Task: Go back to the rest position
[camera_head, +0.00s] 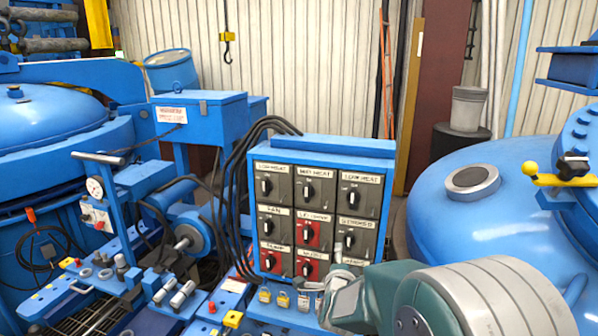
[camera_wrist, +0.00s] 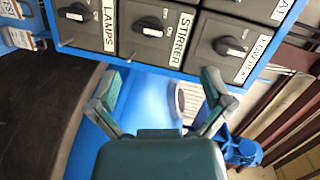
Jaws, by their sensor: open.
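My gripper (camera_wrist: 160,88) is open and empty, with its two green-grey fingers spread apart in the wrist view. In the head view the gripper (camera_head: 343,296) is at the lower middle, in front of the lower right of the blue switch box (camera_head: 325,148), and my arm partly hides it. The box carries rows of labelled rotary switches, some on red plates. In the wrist view the stirrer switch (camera_wrist: 152,24), the lamps switch (camera_wrist: 78,13) and the low heat switch (camera_wrist: 230,46) lie beyond the fingertips. No contact with a switch is visible.
A blue domed vessel (camera_head: 475,225) stands right of the box. A blue bench (camera_head: 150,322) with gauges, levers and valves lies at the left. Black cables (camera_head: 235,190) run along the box's left side. A yellow-handled lever (camera_head: 555,180) juts in at the right.

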